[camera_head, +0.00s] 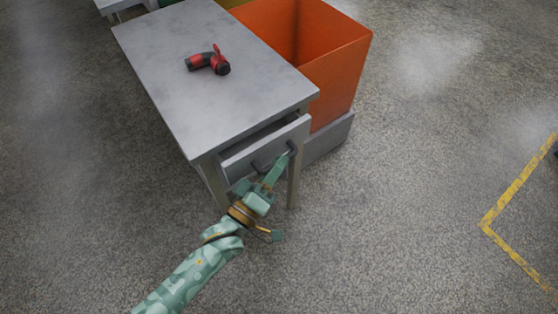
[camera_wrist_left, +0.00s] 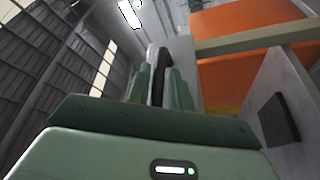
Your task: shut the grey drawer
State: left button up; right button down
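The grey drawer (camera_head: 240,164) sits under the front of the grey table and stands partly pulled out, with a dark gap between its front and the tabletop. A dark bar handle (camera_head: 291,149) crosses its front. My left gripper (camera_head: 285,158) reaches up to the drawer front, at the right end of the handle. In the left wrist view its two fingers (camera_wrist_left: 161,88) stand close together on either side of a dark curved bar, which looks like the handle (camera_wrist_left: 161,65); they appear shut on it. My right gripper is in neither view.
The grey table (camera_head: 205,105) carries a red and black power tool (camera_head: 209,63), well back from the drawer. A large orange bin (camera_head: 335,75) stands close against the table's right side, on a grey base. The floor in front and to the right is open, with yellow line markings (camera_head: 515,184).

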aim_at(260, 160)
pick_arm(q)
jog(key=shift+w+d+r, duration=0.2)
jog(key=shift+w+d, duration=0.15)
jog(key=shift+w, duration=0.15)
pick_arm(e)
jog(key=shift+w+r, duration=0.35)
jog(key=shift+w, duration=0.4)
pick_arm(q)
grip_shut()
jog(key=shift+w+a, duration=0.6)
jog(key=shift+w, duration=0.2)
jog(key=shift+w+a, duration=0.6)
jog(key=shift+w, duration=0.3)
grip_release()
jog(key=shift+a, duration=0.1)
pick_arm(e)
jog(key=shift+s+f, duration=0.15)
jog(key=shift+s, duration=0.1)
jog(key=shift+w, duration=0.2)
